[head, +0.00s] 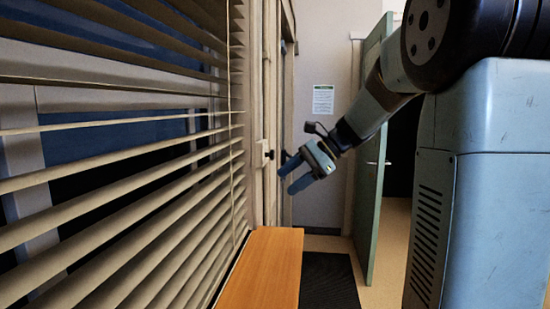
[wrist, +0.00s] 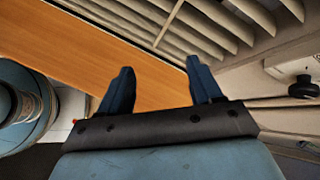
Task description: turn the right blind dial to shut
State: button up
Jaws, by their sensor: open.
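A black dial knob on a pale plate (head: 269,154) is on the wall just past the blinds in the head view. In the wrist view the black knob (wrist: 304,88) and its plate (wrist: 290,66) are at the right edge, partly cut off. I see only this one dial, and its setting is too small to read. My gripper (head: 288,179) is open and empty, with its blue fingers pointing left, close to the knob in the picture but apart from it. In the wrist view my gripper (wrist: 160,70) has its fingers spread over the sill, with the knob off to their right.
Slatted blinds (head: 150,150) cover the window on the left, with gaps between the slats. A wooden sill (head: 262,270) runs below them. A green door (head: 371,150) stands open behind my arm. A notice (head: 323,100) hangs on the far wall.

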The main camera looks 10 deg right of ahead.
jog(key=w+d+r+m+t+y, duration=0.15)
jog(key=w+d+m+y, duration=0.25)
jog(key=w+d, duration=0.45)
jog(key=m+t+y, duration=0.3)
jog(key=m, duration=0.1)
send_near(270, 155)
jog(key=w+x, duration=0.1)
jog(key=x, duration=0.6)
jog(key=shift+w+d+f, duration=0.3)
jog(key=shift+c, duration=0.5)
jog(key=c, duration=0.9)
jog(key=shift+d, duration=0.2)
jog(key=shift+a, duration=0.1)
